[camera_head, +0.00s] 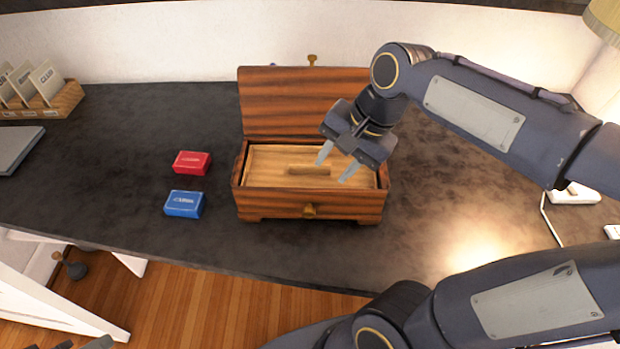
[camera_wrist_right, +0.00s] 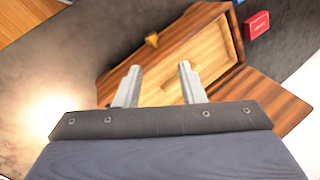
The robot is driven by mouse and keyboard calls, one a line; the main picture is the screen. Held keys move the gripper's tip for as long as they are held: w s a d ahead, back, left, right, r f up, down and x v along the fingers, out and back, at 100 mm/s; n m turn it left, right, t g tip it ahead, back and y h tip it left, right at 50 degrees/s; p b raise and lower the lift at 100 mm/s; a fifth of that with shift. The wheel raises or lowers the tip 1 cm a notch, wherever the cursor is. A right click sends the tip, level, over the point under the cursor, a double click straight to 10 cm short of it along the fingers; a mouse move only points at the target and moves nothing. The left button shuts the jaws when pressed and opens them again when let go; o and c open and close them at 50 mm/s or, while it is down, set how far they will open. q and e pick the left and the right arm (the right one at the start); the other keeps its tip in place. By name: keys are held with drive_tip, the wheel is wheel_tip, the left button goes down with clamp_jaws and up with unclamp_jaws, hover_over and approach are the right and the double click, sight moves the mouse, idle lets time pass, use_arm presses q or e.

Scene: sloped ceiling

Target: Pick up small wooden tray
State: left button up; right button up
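The small wooden tray (camera_head: 270,165) is a light-wood insert with a raised grip bar in its middle. It sits inside a dark striped wooden box (camera_head: 275,205) whose lid stands open at the back. It also shows between and beyond my fingers in the right wrist view (camera_wrist_right: 210,58). My right gripper (camera_head: 336,166) is above the tray's right half, fingers apart and pointing down, with nothing between them. The fingertips are near the bar; contact cannot be told. Only small grey pieces, possibly my left gripper (camera_head: 98,343), show at the bottom left edge.
A red box (camera_head: 192,163) and a blue box (camera_head: 184,204) lie left of the wooden box on the dark desk (camera_head: 110,150). A card holder (camera_head: 45,100) and a grey flat object (camera_head: 14,148) are at far left. The lid (camera_head: 290,100) rises behind the tray.

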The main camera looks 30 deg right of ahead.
sight(310, 163)
drive_tip(key=w+d+f+m+g+h+b, duration=0.1)
drive_tip(key=w+f+m+b, duration=0.1)
drive_tip(key=w+m, duration=0.2)
drive_tip(key=w+d+f+m+g+h+b, duration=0.1)
drive_tip(key=w+f+m+b, duration=0.1)
drive_tip(key=w+m, duration=0.1)
drive_tip(key=w+d+f+m+b, duration=0.1)
drive_tip(key=w+f+m+b, duration=0.1)
drive_tip(key=w+m, duration=0.2)
drive_tip(key=shift+w+m+g+h, duration=0.3)
drive_tip(key=shift+w+g+h, duration=0.1)
drive_tip(key=shift+w, duration=0.15)
drive_tip(key=shift+w+f+m+b, duration=0.15)
drive_tip(key=shift+w+m+b, duration=0.15)
drive_tip(key=shift+m+b, duration=0.1)
drive_tip(key=shift+w+f, duration=0.1)
drive_tip(key=shift+f, duration=0.05)
drive_tip(key=f, duration=0.5)
drive_tip(key=f+b, duration=0.1)
drive_tip(key=f, duration=0.1)
drive_tip(key=shift+a+f, duration=0.2)
drive_tip(key=shift+a, duration=0.2)
clamp_jaws()
